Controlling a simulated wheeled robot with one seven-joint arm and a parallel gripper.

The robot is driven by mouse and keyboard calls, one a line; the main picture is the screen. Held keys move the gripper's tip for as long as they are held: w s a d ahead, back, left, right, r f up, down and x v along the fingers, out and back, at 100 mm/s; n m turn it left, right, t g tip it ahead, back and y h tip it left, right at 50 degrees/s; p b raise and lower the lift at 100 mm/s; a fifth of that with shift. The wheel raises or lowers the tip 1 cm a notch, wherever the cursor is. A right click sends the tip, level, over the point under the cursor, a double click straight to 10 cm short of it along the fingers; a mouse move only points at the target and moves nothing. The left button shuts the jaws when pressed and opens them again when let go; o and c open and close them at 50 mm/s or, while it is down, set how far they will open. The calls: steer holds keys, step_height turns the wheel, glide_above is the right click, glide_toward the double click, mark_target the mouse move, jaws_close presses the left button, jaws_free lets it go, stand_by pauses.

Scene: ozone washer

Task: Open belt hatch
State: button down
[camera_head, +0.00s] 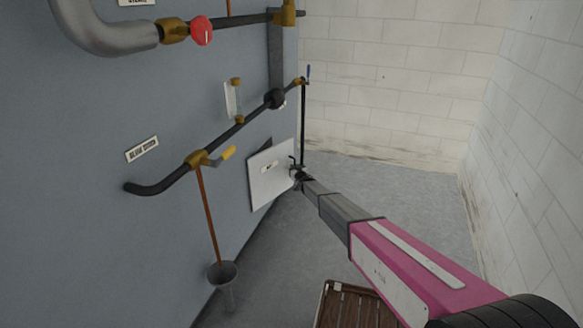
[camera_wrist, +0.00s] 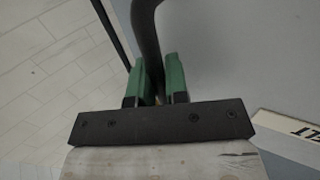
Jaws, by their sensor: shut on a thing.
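The belt hatch (camera_head: 270,182) is a white panel low on the grey-blue wall. It stands at an angle to the wall, and a dark gap (camera_head: 262,148) shows above its upper left edge. Its black handle (camera_head: 292,160) is at the right edge. My gripper (camera_head: 299,177) is at that handle. In the wrist view, the green fingers of my gripper (camera_wrist: 158,78) stand on both sides of the curved black handle (camera_wrist: 147,35) and are shut on it. Part of the hatch label (camera_wrist: 297,132) shows at the right. The inside of the opening is mostly hidden.
A thin black vertical pipe (camera_head: 303,125) stands just behind the hatch. A funnel (camera_head: 223,273) is at lower left, and a brown slatted crate (camera_head: 345,308) at the bottom. Floor beyond is clear.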

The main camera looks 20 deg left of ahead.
steer(key=w+d+v, duration=0.1)
steer(key=v, duration=1.5)
steer(key=s+m+t+h, duration=0.3)
steer(key=s+m+h, duration=0.3)
steer(key=s, duration=1.7)
steer(key=shift+d+h, duration=0.45)
steer(key=shift+h, duration=1.25)
steer(key=shift+s, duration=0.1)
steer(key=c, duration=1.1)
jaws_free()
steer(key=shift+c, duration=0.2)
steer(key=shift+a, duration=0.1)
